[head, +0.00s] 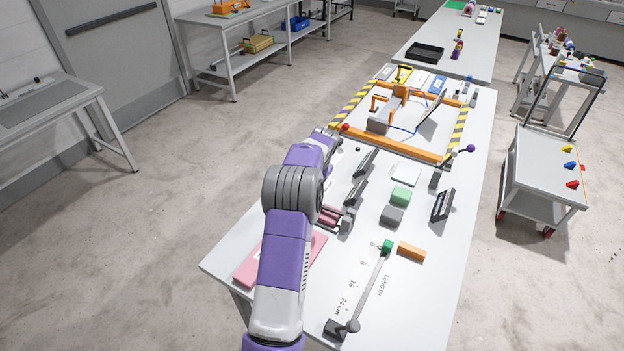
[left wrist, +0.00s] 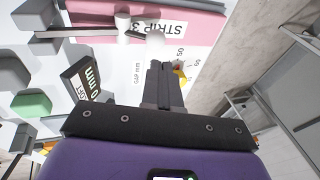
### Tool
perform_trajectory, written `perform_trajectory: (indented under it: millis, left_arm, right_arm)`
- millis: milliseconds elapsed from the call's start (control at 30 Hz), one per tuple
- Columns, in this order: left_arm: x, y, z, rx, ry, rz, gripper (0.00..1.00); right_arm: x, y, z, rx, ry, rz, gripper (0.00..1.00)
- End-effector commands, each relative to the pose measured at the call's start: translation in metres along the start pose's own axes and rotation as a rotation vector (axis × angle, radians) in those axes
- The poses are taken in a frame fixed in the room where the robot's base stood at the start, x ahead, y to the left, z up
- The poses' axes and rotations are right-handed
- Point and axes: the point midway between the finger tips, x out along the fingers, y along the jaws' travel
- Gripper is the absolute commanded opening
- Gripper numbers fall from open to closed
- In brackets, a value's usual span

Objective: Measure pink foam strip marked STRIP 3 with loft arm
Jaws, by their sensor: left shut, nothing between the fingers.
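The pink foam strip shows in the left wrist view (left wrist: 205,22) at the top, its white STRIP 3 label upside down. In the head view the pink strip (head: 248,267) lies on the table, partly hidden by my left arm. In the left wrist view a grey rod (left wrist: 85,32), likely the loft arm, crosses in front of the strip and ends near a white ball (left wrist: 156,42). A GAP mm scale with a yellow pointer (left wrist: 181,71) is beside it. My left gripper (left wrist: 161,66) is shut and empty, just below the ball; contact is unclear. My right gripper is out of view.
A LENGTH scale with a grey slide arm (head: 368,290) lies at the table's front, beside an orange block (head: 412,251). Green (head: 401,196) and grey (head: 392,217) blocks, a dark display (head: 442,205) and an orange frame (head: 400,146) stand beyond. A cart (head: 540,165) stands right.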

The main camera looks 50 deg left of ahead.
Motion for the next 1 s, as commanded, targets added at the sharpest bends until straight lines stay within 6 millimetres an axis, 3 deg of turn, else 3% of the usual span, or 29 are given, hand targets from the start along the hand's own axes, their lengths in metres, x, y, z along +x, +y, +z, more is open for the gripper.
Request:
perform_trajectory:
  millis: [367, 567, 800, 1000]
  left_arm:
    - [-0.012, -0.005, -0.001, 0.000, 0.000, 0.000, 0.00]
    - [-0.041, -0.019, -0.004, 0.000, 0.001, 0.000, 0.00]
    - [-0.088, -0.043, -0.002, -0.001, 0.005, 0.000, 0.00]
    - [-0.115, -0.057, -0.001, 0.001, 0.002, 0.000, 0.00]
  right_arm:
    - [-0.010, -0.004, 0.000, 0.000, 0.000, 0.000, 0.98]
    - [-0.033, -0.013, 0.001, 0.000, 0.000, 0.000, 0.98]
    - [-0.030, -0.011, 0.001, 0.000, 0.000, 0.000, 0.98]
    - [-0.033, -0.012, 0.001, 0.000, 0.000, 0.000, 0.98]
